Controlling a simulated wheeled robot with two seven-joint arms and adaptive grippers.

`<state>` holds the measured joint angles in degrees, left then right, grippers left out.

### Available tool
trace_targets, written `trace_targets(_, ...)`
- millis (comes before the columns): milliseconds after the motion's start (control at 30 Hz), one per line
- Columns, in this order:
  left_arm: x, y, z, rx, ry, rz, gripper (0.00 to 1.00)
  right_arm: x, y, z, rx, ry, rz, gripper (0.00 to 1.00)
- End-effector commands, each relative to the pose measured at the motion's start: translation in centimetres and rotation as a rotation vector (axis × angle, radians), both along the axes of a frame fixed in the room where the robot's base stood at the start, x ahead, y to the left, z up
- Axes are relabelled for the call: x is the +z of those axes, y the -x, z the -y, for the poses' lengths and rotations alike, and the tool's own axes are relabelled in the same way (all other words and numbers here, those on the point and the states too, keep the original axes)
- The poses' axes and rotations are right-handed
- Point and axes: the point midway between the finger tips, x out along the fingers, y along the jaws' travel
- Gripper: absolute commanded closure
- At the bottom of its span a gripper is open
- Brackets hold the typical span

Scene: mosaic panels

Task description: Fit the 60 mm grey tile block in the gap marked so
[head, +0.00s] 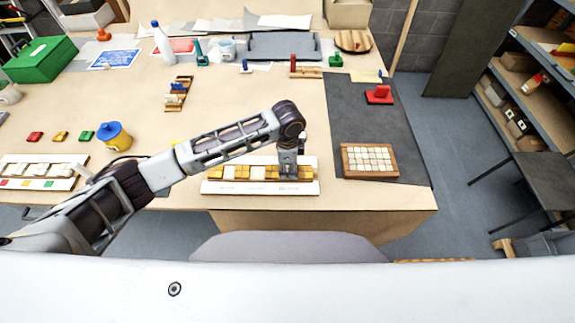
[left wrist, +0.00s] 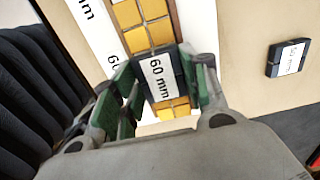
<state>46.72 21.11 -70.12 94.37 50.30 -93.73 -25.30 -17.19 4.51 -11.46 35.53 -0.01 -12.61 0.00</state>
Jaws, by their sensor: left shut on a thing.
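My left gripper (head: 287,172) is over the right part of the white-edged panel (head: 212,187) at the table's front. In the left wrist view its green-padded fingers (left wrist: 164,82) are shut on a dark grey block with a white "60 mm" label (left wrist: 158,76). The block lines up with the row of gold tiles (left wrist: 145,28), with gold tiles on both sides of it. I cannot tell whether it is seated in the gap or just above it. A printed 60 mm marking lies on the panel edge beside it, partly cut off. My right gripper is not in view.
Another dark labelled block (left wrist: 289,58) lies apart on the table in the left wrist view. A wooden tray of cream tiles (head: 345,160) stands right on the dark mat (head: 345,110), with a red object (head: 380,95) behind. A yellow-and-blue pot (head: 114,136) stands left, near my arm.

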Motion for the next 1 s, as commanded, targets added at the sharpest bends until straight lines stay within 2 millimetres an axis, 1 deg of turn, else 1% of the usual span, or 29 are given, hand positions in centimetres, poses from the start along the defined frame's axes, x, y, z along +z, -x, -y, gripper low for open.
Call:
trace_targets(300,-0.5,0.0,0.0,0.000,0.001,0.000,0.82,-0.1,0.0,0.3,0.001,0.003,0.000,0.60)
trace_targets(833,-1.3,0.0,0.0,0.000,0.001,0.001,0.82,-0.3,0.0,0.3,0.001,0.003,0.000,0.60)
trace_targets(867,-1.3,0.0,0.0,-0.001,0.001,0.001,0.55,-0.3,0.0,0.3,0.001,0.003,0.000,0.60)
trace_targets(1000,-1.3,0.0,0.0,0.000,0.001,0.001,0.37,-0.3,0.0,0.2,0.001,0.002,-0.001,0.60)
